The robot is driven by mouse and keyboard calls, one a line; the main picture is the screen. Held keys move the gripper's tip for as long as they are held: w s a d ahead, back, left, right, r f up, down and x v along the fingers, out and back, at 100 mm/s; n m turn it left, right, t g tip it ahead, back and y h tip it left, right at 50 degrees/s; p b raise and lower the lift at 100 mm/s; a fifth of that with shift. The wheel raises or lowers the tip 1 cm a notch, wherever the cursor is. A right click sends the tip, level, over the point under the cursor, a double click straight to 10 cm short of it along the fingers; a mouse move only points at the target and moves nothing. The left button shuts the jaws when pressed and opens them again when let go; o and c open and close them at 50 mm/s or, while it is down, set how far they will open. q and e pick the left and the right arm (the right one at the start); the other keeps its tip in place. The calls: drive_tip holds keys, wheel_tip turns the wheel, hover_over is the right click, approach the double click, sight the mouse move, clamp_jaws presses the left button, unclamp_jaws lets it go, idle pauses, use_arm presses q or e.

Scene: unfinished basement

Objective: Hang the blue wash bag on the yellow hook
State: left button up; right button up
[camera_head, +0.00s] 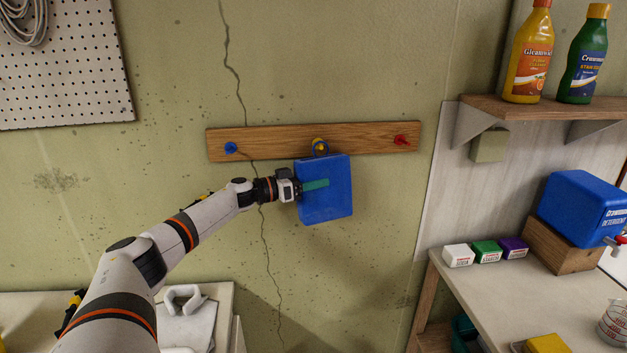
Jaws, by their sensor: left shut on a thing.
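The blue wash bag (335,195) is up against the wooden hook rail (270,140), just below its middle. The loop (320,148) at the bag's top is at the yellow hook (319,142); I cannot tell whether it is over the hook or only in front of it. My left gripper (313,185) comes in from the left and is shut on the bag, with a green finger across its front. A blue hook (230,148) is at the rail's left and a red hook (401,139) at its right. My right gripper is not in view.
A shelf (550,107) with a yellow bottle (530,60) and a green bottle (585,62) juts out at the upper right. A counter (500,290) below holds small boxes and a blue detergent container (582,205).

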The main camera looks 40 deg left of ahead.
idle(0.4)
use_arm(q)
drive_tip(key=o, duration=1.1)
drive_tip(key=shift+b+v, duration=1.1)
drive_tip(key=shift+v, duration=4.9)
drive_tip(key=shift+s+f, duration=0.1)
